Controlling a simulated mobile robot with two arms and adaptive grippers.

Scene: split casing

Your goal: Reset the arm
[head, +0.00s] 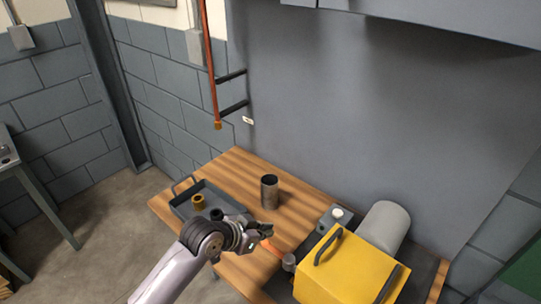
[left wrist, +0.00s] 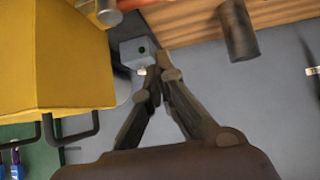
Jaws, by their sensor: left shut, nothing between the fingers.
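My left gripper (head: 266,229) is shut and empty above the wooden table, in front of a dark metal cylinder. In the left wrist view its fingers (left wrist: 158,72) meet at the tips with nothing between them. The yellow casing cover (head: 345,270) with dark handles stands at the table's right, apart from the gripper; it also fills the left of the left wrist view (left wrist: 55,60). A grey cylindrical body (head: 385,226) lies behind it. My right gripper is not in view.
The dark metal cylinder (head: 269,192) stands upright on the table (head: 235,170). A dark tray (head: 180,208) at the left holds a brass ring (head: 198,201) and a black part (head: 216,214). A grey box with a white knob (head: 338,214) stands near the casing. A wall closes the back.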

